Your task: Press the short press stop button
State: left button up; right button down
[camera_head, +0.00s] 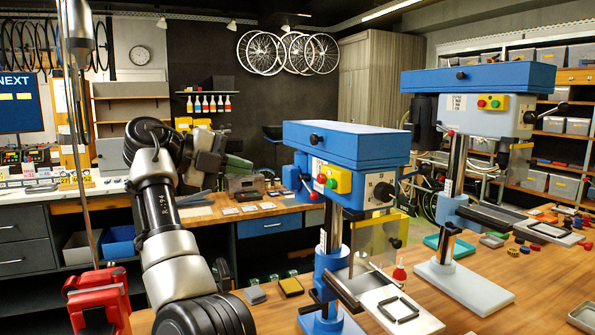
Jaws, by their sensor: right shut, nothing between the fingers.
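My right arm rises at the left of the picture. My right gripper (204,163) is shut and empty, left of the press and well apart from the box. Its fingertips are small and hard to make out. My left gripper is not in view.
A taller grey press (486,121) with a blue top and similar yellow switch box (491,102) stands at the right. A red clamp (97,300) on a metal pole is at the lower left. Small parts lie on the bench (480,318). Open space lies between my gripper and the press.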

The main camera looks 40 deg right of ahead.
jog(key=s, duration=0.1)
jog(key=p, duration=0.5)
send_near(319, 177)
jog(key=x, duration=0.7)
jog(key=shift+d, duration=0.15)
